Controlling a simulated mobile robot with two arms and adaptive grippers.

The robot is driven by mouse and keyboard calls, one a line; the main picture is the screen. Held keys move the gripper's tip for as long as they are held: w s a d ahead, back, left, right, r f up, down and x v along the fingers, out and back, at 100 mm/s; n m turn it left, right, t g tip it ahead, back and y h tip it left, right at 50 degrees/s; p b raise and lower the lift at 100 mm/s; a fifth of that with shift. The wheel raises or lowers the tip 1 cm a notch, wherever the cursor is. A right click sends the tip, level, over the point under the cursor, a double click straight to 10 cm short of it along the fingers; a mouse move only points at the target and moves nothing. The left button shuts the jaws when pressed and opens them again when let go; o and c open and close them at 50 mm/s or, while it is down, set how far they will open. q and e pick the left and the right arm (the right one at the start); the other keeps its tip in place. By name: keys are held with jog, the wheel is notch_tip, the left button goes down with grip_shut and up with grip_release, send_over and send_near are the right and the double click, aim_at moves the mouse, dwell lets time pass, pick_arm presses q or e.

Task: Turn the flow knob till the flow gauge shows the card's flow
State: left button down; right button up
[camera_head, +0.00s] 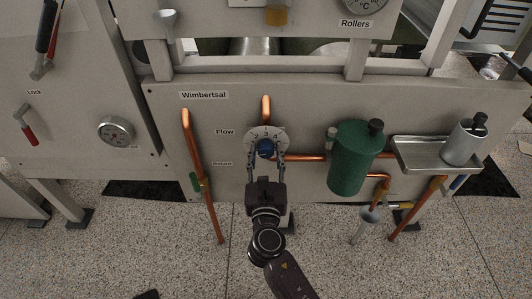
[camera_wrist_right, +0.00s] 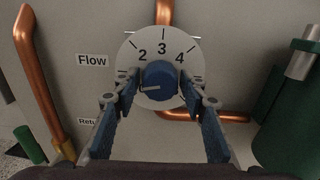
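The blue flow knob (camera_head: 265,148) sits on a white round dial with numbers, right of the "Flow" label (camera_head: 225,132). In the right wrist view the knob (camera_wrist_right: 160,80) has a white mark pointing left, below the 2; the dial (camera_wrist_right: 163,48) shows 2, 3 and 4. My right gripper (camera_head: 265,162) is in front of the knob, one finger on each side. In the wrist view its fingertips (camera_wrist_right: 161,84) look slightly apart from the knob. A round gauge (camera_head: 115,131) is on the left panel; its reading is too small to tell. No card is recognisable. My left gripper is not in view.
Copper pipes (camera_head: 205,190) run beside and below the dial. A green canister (camera_head: 356,160) stands out from the panel at right, next to a metal tray (camera_head: 415,160) bearing a grey bottle (camera_head: 464,142). A red-handled lever (camera_head: 27,128) is at far left. The speckled floor is mostly clear.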

jog(key=c, duration=0.7)
jog(key=shift+c, duration=0.2)
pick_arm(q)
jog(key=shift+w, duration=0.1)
pick_arm(e)
jog(key=shift+m, duration=0.3)
jog(key=shift+f+m, duration=0.1)
jog(key=shift+m, duration=0.2)
jog(key=m+b, duration=0.1)
jog(key=m, duration=0.1)
jog(key=shift+m, duration=0.4)
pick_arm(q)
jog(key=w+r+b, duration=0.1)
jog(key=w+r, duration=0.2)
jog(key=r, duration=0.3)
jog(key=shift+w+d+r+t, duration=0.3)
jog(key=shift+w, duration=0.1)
pick_arm(e)
jog(key=shift+m, duration=1.5)
